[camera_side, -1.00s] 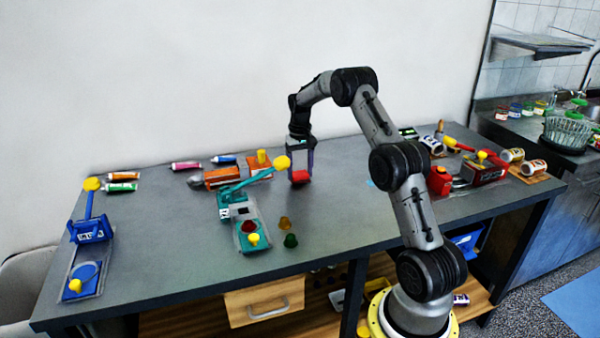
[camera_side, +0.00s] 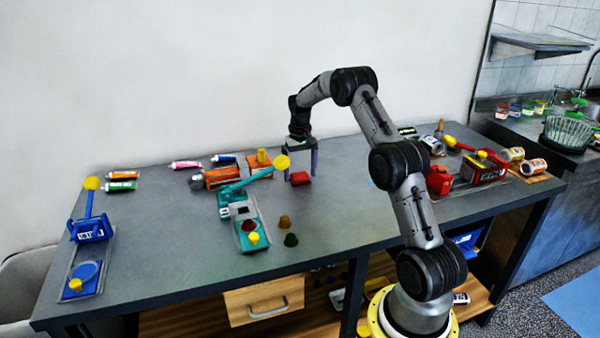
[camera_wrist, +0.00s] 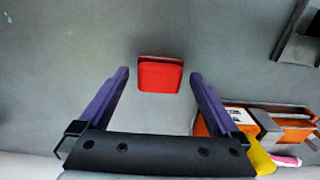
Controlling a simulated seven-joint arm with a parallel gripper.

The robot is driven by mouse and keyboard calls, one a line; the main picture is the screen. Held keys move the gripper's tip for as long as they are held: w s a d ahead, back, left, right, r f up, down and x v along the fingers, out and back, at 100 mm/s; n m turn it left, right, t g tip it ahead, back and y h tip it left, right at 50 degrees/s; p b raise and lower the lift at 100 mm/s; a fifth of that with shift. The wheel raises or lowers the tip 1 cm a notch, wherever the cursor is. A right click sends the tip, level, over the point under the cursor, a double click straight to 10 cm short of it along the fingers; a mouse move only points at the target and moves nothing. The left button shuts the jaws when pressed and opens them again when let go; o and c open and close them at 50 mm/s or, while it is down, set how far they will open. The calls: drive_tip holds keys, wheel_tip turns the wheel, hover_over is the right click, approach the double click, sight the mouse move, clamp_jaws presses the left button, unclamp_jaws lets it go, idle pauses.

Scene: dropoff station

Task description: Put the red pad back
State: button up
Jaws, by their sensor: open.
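The red pad (camera_side: 300,178), a small red block, lies on the grey table near the middle of its far half. It also shows in the wrist view (camera_wrist: 160,76), upper middle. My gripper (camera_side: 300,170) points down at the pad with its two purple fingers spread wide. In the wrist view my gripper (camera_wrist: 160,84) is open, with the pad between the lines of its fingertips and a gap on each side. Nothing is held.
An orange device (camera_side: 222,177) and a teal lever device (camera_side: 240,205) stand left of the pad. A blue lever device (camera_side: 90,230) is farther left. Table in front of the pad is clear.

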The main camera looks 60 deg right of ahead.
sight(300, 175)
wheel_tip(300, 175, up, 12)
drive_tip(key=a+r, duration=0.2)
drive_tip(key=a, duration=0.1)
drive_tip(key=a+r+n, duration=0.1)
drive_tip(key=a+r, duration=0.2)
drive_tip(key=a, duration=0.1)
drive_tip(key=s+a+r+n+t, duration=0.1)
drive_tip(key=a+r, duration=0.1)
drive_tip(key=a, duration=0.1)
drive_tip(key=shift+a+r+h, duration=0.25)
drive_tip(key=shift+h, duration=0.05)
drive_tip(key=s+a+r+n+t, duration=0.1)
drive_tip(key=s+a+r, duration=0.15)
drive_tip(key=a, duration=0.35)
drive_tip(key=s+a+r+n, duration=0.1)
drive_tip(key=s+a+r, duration=0.15)
drive_tip(key=a, duration=0.25)
drive_tip(key=s+a+f+n+t, duration=0.1)
drive_tip(key=s+a+f+n, duration=0.1)
drive_tip(key=s+a, duration=0.5)
drive_tip(key=s+a+f+n+t, duration=0.2)
drive_tip(key=s+a, duration=0.5)
drive_tip(key=s, duration=0.5)
wheel_tip(300, 175, down, 2)
drive_tip(key=shift+s+n+t, duration=0.3)
drive_tip(key=shift+s+n, duration=0.05)
drive_tip(key=shift+n, duration=0.15)
drive_tip(key=shift+a, duration=0.1)
